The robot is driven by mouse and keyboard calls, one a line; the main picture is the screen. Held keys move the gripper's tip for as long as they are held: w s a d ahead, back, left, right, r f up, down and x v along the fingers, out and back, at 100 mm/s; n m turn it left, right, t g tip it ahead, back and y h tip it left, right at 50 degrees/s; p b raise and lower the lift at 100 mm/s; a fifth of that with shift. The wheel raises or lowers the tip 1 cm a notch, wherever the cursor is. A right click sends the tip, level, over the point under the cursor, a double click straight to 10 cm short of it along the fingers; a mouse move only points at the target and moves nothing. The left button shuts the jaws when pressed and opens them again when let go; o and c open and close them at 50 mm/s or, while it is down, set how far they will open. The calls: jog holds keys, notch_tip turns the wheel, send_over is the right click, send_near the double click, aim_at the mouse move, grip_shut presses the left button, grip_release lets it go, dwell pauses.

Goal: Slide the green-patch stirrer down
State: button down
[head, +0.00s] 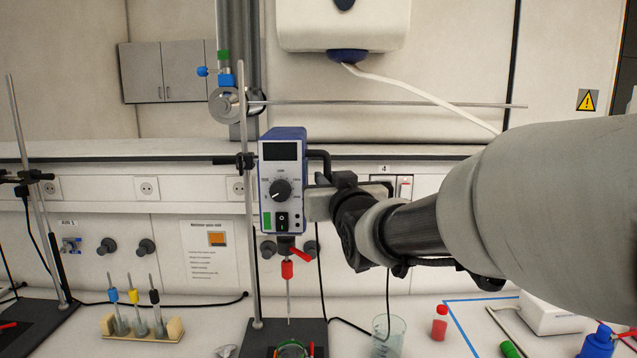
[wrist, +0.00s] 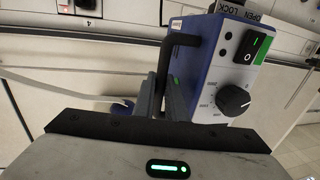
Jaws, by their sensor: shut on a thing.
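The green-patch stirrer (head: 281,175) is a blue box with a pale front, a black dial, a switch and a green patch at its lower left. It hangs upright on the stand rod (head: 249,230). A shaft (head: 289,300) with a red collar points down from it, its tip just above a green-rimmed vessel (head: 291,349). My gripper (head: 322,200) is at the stirrer's right side. In the wrist view, my gripper (wrist: 165,95) is shut on the stirrer's black side handle (wrist: 180,40), next to the stirrer body (wrist: 235,65). The fingertips are partly hidden in the head view.
A dark base plate (head: 258,338) carries the stand. A clear beaker (head: 388,338) and red bottle (head: 440,323) stand to the right. A rack (head: 118,331) with three coloured stirring rods stands left. A horizontal rod (head: 400,104) crosses above; a cable hangs below the gripper.

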notch_tip(320, 180, down, 18)
jog(key=b, duration=1.8)
jog(key=shift+r, duration=0.25)
jog(key=shift+f, duration=0.1)
jog(key=c, duration=1.8)
grip_release()
jog(key=shift+r, duration=0.2)
jog(key=shift+s, duration=0.1)
jog(key=s+d, duration=0.1)
jog(key=s, duration=0.7)
jog(key=s+d, duration=0.2)
jog(key=s, duration=0.7)
jog(key=shift+d, duration=0.25)
